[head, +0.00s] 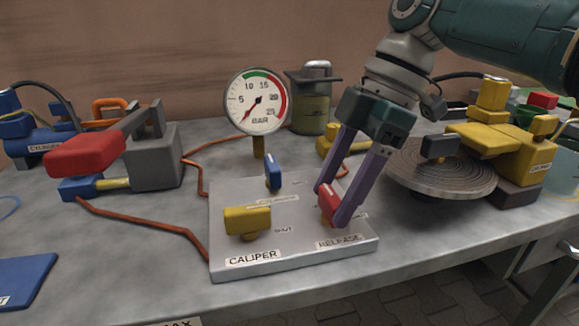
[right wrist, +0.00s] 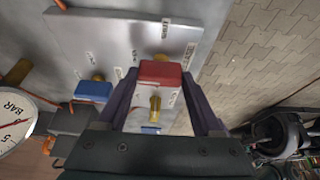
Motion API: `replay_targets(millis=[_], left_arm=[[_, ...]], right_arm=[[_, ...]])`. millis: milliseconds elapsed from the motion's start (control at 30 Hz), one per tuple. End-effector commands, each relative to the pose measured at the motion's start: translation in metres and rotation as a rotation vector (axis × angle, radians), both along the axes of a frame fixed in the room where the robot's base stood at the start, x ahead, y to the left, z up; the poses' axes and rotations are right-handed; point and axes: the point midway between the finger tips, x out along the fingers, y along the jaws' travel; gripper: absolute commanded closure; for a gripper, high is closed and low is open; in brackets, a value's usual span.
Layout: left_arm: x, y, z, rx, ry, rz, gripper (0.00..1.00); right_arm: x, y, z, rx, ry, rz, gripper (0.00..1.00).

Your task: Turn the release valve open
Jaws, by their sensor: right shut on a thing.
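The release valve's red handle (head: 327,203) sits on the grey valve plate (head: 300,255), above the "RELEASE" label. My right gripper (head: 331,207) reaches down from the upper right and is shut on this handle, one finger on each side. In the right wrist view the red handle (right wrist: 160,73) lies between the two dark fingers, with brass parts beside it. The fingers partly hide the handle in the head view, so its exact turn angle is hard to tell. My left gripper is not in view.
The plate also bears a yellow caliper handle (head: 247,219) and a blue handle (head: 273,172). A pressure gauge (head: 258,101) stands behind, its needle low, below 5. A red-handled pump (head: 90,150) is left; a round grooved disc (head: 440,172) with a yellow caliper is right.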

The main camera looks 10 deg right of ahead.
Motion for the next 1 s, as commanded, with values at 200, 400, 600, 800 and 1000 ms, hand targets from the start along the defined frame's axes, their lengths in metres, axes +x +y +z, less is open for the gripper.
replay_targets(millis=[200, 400, 600, 800, 1000], left_arm=[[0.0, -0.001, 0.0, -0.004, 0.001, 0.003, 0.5], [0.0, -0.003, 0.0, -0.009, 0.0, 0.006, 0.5], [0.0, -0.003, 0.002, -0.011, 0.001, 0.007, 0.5], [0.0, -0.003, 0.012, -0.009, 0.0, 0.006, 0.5], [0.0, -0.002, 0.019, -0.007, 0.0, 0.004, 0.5]], right_arm=[[0.0, 0.0, -0.001, -0.002, 0.0, 0.002, 0.12], [0.0, 0.0, 0.0, -0.001, 0.0, 0.001, 0.03], [0.0, -0.002, 0.005, -0.001, -0.001, 0.001, 0.03], [0.002, -0.014, 0.038, -0.001, -0.004, -0.001, 0.03], [0.002, -0.03, 0.073, -0.001, -0.003, 0.0, 0.03]])
